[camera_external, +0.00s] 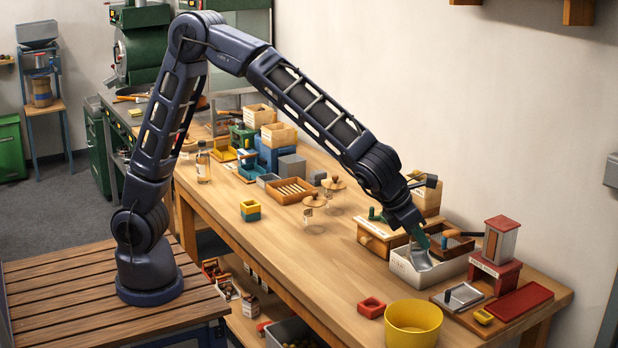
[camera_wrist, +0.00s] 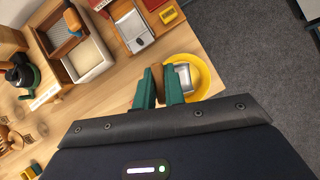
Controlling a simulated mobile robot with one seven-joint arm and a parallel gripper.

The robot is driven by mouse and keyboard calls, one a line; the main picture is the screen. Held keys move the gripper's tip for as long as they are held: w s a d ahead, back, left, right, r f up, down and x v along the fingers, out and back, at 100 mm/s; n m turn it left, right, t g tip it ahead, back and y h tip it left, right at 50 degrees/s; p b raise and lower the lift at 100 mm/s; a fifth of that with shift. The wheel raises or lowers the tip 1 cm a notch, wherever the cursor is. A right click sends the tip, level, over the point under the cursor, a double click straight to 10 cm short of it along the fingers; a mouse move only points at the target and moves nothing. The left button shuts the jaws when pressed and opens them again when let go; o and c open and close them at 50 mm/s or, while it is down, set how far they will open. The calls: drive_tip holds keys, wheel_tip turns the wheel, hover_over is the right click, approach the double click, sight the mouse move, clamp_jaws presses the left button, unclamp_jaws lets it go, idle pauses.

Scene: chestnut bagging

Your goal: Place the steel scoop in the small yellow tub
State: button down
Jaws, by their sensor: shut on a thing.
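My gripper (camera_external: 421,240) has green fingers, and they are shut on the brown handle of the steel scoop (camera_external: 421,261). In the wrist view the fingers (camera_wrist: 160,76) grip the handle from both sides, and the shiny scoop pan (camera_wrist: 184,74) points away to the right. The round yellow tub (camera_external: 413,328) stands near the table's front edge. In the wrist view the yellow tub (camera_wrist: 204,80) shows behind and around the scoop pan, partly hidden by it and the gripper. The scoop is held in the air; its height above the tub is unclear.
A white open box (camera_external: 407,273) stands behind the scoop in the external view. A red square dish (camera_external: 371,307) sits left of the tub. The mid-front table is clear.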

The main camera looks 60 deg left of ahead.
drive_tip(key=shift+s+d+r, duration=0.1)
drive_tip(key=shift+s+d, duration=0.65)
drive_tip(key=shift+d, duration=0.2)
approach(413, 315)
drive_tip(key=d+f, duration=0.1)
drive_tip(key=w+d+f, duration=0.1)
drive_tip(key=d+f, duration=0.2)
drive_tip(key=d, duration=0.1)
drive_tip(key=shift+w+d+f, duration=0.2)
drive_tip(key=shift+w+f, duration=0.05)
drive_tip(key=shift+f, duration=0.1)
drive_tip(key=c, duration=1.5)
unclamp_jaws()
drive_tip(key=shift+f, duration=0.1)
